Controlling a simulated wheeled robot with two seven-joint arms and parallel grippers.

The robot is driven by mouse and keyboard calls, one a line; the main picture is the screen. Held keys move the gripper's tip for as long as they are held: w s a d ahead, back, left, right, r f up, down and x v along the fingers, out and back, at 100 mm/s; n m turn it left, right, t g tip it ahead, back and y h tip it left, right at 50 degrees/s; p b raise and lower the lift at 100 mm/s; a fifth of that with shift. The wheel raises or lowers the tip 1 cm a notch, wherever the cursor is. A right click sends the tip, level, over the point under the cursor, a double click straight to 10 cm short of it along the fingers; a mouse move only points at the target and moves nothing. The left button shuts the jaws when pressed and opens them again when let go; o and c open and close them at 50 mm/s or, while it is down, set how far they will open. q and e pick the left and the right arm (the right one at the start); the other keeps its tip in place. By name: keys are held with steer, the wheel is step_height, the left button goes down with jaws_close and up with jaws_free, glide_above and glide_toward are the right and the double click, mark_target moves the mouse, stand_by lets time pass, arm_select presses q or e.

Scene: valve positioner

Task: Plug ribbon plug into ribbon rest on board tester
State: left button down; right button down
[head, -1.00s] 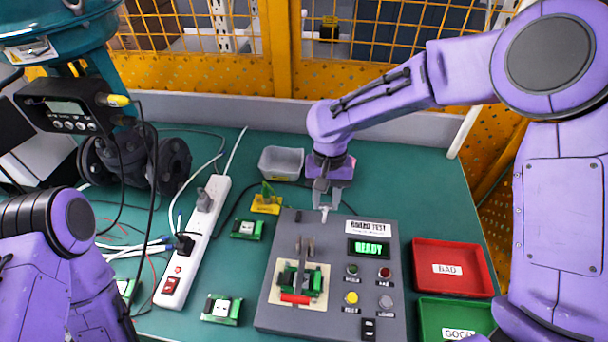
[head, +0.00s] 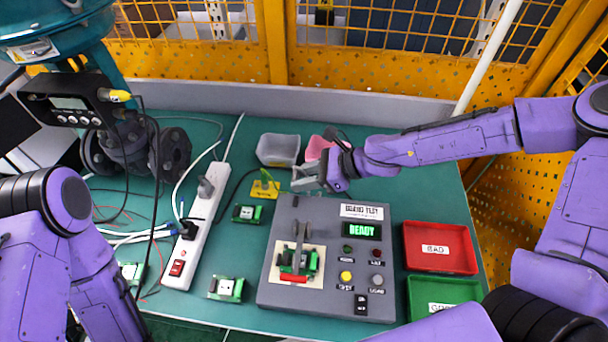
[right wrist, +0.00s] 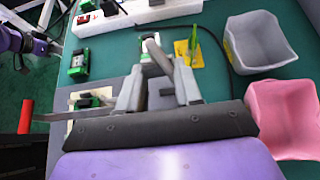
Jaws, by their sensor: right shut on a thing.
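The board tester (head: 333,292) is a grey box with a lit READY display, buttons and a lever clamp (head: 298,245) over a green board. My right gripper (head: 300,178) is just beyond the tester's far edge, tilted sideways. In the right wrist view its fingers (right wrist: 158,70) are shut on a small grey-brown piece (right wrist: 156,55), apparently the ribbon plug, with a whitish end. A small dark piece (head: 295,201) on the tester's far left corner may be the ribbon rest; I cannot tell. My left arm is at the left, its gripper out of view.
A yellow stand with a green upright piece (head: 265,187) is left of the right gripper. Behind are grey (head: 279,150) and pink (head: 319,147) bins. A white power strip (head: 208,212) and loose green boards lie left. Red (head: 440,262) and green (head: 446,288) trays are right.

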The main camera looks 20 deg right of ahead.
steer(key=b, duration=0.6)
glide_above(304, 203)
step_height(304, 203, down, 6)
steer(key=shift+r, duration=0.2)
step_height(304, 203, down, 2)
steer(key=shift+b, duration=0.5)
steer(key=shift+f, duration=0.2)
steer(key=shift+p, duration=0.3)
steer(key=shift+f+b, duration=0.3)
stand_by(0.7)
